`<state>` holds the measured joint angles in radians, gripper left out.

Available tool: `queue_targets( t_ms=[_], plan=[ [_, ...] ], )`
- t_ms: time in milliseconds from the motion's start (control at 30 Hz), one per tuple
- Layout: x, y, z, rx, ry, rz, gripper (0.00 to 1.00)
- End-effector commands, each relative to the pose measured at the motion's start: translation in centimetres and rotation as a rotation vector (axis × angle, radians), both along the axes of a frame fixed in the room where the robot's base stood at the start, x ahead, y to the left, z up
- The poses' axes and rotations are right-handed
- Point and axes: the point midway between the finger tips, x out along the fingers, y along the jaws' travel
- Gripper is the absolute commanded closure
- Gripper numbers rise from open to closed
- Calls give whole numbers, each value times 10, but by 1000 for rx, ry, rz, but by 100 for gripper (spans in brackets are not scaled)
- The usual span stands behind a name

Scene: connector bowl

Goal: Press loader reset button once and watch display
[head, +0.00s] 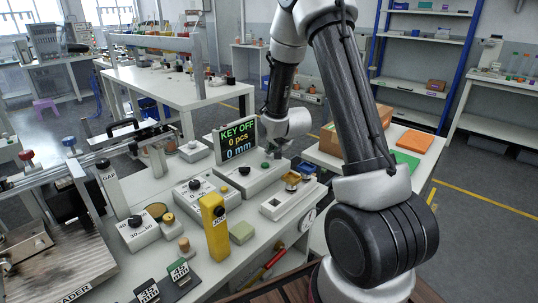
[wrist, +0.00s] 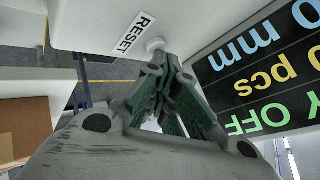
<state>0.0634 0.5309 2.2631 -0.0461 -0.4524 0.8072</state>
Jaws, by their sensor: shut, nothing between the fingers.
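The display (head: 237,142) stands on a light box (head: 250,178) and reads "KEY OFF", "0 pcs" and "0 mm". It shows upside down in the wrist view (wrist: 265,65). In the wrist view a small pale round button (wrist: 155,45) sits beside a white RESET label (wrist: 133,33) on the box. My gripper (wrist: 165,62) is shut and empty, with its fingertips right at this button. I cannot tell whether they touch it. In the head view my gripper (head: 276,154) is low beside the display's right edge, partly hidden by the wrist.
A yellow JOG post (head: 214,227), a dial box (head: 205,190) and a small tray device (head: 293,199) stand nearby on the white bench. An orange folder (head: 408,142) lies on the table at right.

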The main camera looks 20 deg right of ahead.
Motion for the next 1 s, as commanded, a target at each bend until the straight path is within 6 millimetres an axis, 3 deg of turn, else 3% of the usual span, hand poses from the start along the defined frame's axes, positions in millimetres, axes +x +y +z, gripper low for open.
queue_targets(
  t_ms=[333,700,1000],
  plan=[
    [0,0,17,0,-1,0,100],
    [0,0,20,0,-1,0,100],
    [0,0,48,0,-3,0,100]
  ],
)
